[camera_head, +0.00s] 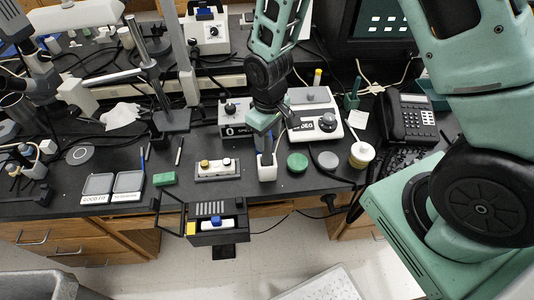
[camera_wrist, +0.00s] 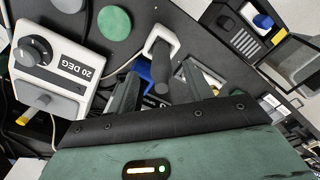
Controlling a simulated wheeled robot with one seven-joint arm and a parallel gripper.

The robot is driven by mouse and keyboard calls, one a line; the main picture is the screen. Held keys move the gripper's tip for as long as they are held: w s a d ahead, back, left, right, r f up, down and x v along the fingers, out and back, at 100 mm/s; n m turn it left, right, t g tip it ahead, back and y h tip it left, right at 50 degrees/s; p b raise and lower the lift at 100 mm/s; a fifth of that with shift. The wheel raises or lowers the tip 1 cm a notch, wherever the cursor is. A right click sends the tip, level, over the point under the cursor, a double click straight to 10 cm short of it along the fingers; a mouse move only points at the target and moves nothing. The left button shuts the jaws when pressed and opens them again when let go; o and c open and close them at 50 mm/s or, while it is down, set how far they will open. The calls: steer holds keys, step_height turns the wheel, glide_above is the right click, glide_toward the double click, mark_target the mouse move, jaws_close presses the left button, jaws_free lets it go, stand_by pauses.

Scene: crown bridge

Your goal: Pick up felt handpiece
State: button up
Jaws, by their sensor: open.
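A dark grey cylindrical handpiece (camera_wrist: 162,80) stands in a white holder (camera_wrist: 163,38), between my gripper's fingers in the wrist view. I take it for the felt handpiece; no felt tip can be made out. My gripper (camera_wrist: 160,88) is open, one finger on each side of it, with no clear contact. In the head view my gripper (camera_head: 266,133) is over the white holder (camera_head: 267,172) near the bench's front edge. There the handpiece is mostly hidden by my gripper.
The white 20 DEG unit (camera_head: 318,128) is just right of my gripper. A green disc (camera_head: 297,162) lies right of the holder. An open black drawer box (camera_head: 215,226) juts from the bench front. A phone (camera_head: 410,118) stands further right.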

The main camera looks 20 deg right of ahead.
mark_target(267, 156)
steer(key=shift+a+f+p, duration=0.15)
steer(key=shift+f+p, duration=0.15)
steer(key=shift+f, duration=1.25)
steer(key=c, duration=1.1)
steer(key=shift+o, duration=0.2)
steer(key=shift+w+r, duration=0.1)
